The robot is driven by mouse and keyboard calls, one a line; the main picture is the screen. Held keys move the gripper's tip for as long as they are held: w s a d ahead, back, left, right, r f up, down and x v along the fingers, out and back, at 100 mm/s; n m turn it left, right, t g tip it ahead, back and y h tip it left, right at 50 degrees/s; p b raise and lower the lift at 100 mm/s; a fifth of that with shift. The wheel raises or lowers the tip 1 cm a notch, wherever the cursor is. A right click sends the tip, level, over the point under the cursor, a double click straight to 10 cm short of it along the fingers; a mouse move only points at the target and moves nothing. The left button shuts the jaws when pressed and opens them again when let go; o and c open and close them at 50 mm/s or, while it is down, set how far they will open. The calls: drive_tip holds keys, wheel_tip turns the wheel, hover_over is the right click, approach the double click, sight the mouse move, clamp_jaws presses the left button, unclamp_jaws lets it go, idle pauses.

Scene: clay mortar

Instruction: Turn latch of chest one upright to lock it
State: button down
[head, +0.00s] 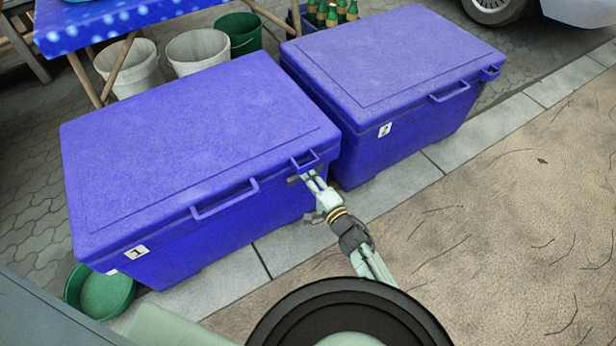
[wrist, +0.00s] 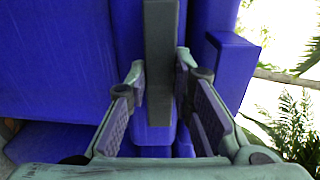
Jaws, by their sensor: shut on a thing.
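Chest one (head: 190,150) is the blue lidded chest on the left, with a "1" label at its front left corner; its lid is down. Its latch is a dark grey bar, seen in the wrist view (wrist: 160,45) between my fingers. In the head view only a small grey end of the latch (head: 292,179) shows left of my fingertips, below a blue lid bracket. My gripper (head: 308,177) is at the front right of chest one, its fingers closed around the latch; it also shows in the wrist view (wrist: 160,78). The latch's exact angle is hard to tell.
A second blue chest (head: 400,75), labelled 2, stands close on the right. Chest one's front handle (head: 225,200) sticks out left of my gripper. A green basin (head: 103,295) lies at its left foot. Buckets (head: 197,50) stand behind. Sandy ground (head: 500,210) in front is open.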

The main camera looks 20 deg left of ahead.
drive_tip(key=shift+n, duration=0.3)
drive_tip(key=n, duration=1.7)
drive_tip(key=shift+n, duration=0.3)
idle(0.5)
drive_tip(key=c, duration=1.4)
unclamp_jaws()
